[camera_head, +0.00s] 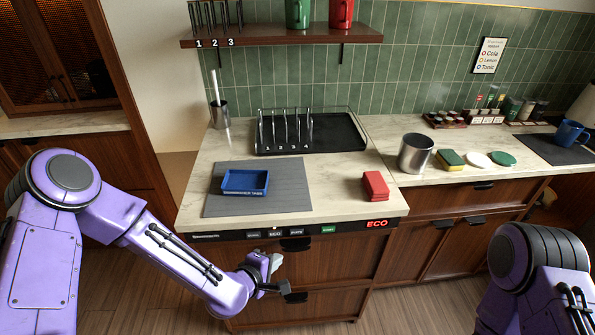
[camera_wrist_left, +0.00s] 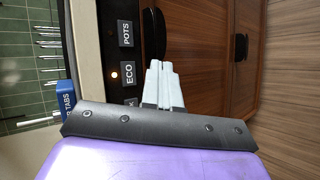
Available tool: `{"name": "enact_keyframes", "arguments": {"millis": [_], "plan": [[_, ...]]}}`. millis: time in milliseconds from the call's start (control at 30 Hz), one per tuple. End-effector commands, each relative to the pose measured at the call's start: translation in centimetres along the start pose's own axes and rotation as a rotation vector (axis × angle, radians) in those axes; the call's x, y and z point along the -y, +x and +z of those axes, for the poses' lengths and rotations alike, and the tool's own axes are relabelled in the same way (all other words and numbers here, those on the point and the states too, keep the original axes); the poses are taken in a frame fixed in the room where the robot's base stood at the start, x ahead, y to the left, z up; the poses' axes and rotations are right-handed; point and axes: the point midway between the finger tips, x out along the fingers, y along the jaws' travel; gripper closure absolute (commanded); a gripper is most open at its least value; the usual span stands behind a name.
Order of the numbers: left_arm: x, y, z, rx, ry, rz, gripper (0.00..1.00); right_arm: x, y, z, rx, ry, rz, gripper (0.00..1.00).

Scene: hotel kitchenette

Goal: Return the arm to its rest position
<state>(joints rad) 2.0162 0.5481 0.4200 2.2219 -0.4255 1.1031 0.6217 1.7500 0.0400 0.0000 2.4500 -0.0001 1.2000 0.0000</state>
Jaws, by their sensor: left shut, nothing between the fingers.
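My left arm, purple, comes in from the left in the head view. Its gripper (camera_head: 276,272) hangs in front of the wooden drawer fronts, below the counter's front edge. In the left wrist view the pale fingers (camera_wrist_left: 164,84) are together with nothing between them. They point past the panel with the ECO and POTS buttons (camera_wrist_left: 127,72). My right arm shows at the lower right of the head view; its gripper is out of frame.
A blue tray (camera_head: 245,182) sits on a grey mat (camera_head: 290,200) on the counter. A red block (camera_head: 375,186) lies to its right. A black rack (camera_head: 345,132) stands behind. A metal canister (camera_head: 416,154) and a sponge (camera_head: 450,160) are farther right. Drawer handles (camera_head: 296,244) stick out near my left gripper.

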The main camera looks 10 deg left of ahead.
Motion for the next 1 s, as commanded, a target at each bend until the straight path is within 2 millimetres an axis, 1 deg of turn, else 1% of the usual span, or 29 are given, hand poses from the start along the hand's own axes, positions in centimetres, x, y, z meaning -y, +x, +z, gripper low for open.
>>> {"name": "enact_keyframes", "arguments": {"millis": [67,133,167,267,300,367,400,467,500,600,667,733,1000], "plan": [[0.0,0.0,0.0,0.000,0.007,0.000,1.00,0.0,0.0,0.0,0.000,0.000,0.000,0.57],[0.1,0.0,-0.2,-0.011,0.060,-0.003,1.00,0.0,0.0,0.0,0.000,0.000,0.000,0.57],[0.5,-0.2,-0.4,-0.025,0.098,-0.018,1.00,0.0,0.0,0.0,0.000,0.000,0.000,0.57],[7.5,-2.2,-2.1,-0.086,0.293,-0.205,1.00,0.0,0.5,0.2,0.000,0.000,0.000,0.57],[10.8,-3.4,-2.8,-0.099,0.377,-0.295,1.00,0.1,0.8,0.3,0.000,0.000,0.000,0.57],[15.7,-5.7,-4.1,-0.113,0.499,-0.433,1.00,0.1,1.2,0.5,0.000,0.000,0.000,0.57],[18.6,-7.4,-5.0,-0.119,0.575,-0.522,1.00,0.1,1.5,0.6,0.000,0.000,0.000,0.57],[22.3,-10.0,-6.6,-0.123,0.682,-0.645,1.00,0.2,1.9,0.8,0.000,0.000,0.000,0.57],[24.3,-11.7,-7.6,-0.125,0.742,-0.717,1.00,0.2,2.1,0.9,0.000,0.000,0.000,0.57],[27.7,-15.2,-9.5,-0.127,0.845,-0.849,1.00,0.2,2.7,1.1,0.000,0.000,0.000,0.57],[29.0,-16.4,-10.2,-0.116,0.889,-0.892,1.00,0.3,3.0,1.2,0.000,0.000,0.000,0.57],[29.8,-16.9,-10.2,-0.101,0.916,-0.911,1.00,0.3,3.1,1.3,0.000,0.000,0.000,0.57],[29.8,-17.0,-10.1,-0.096,0.909,-0.912,1.00,0.3,3.0,1.2,0.000,0.000,0.000,0.57]]}}
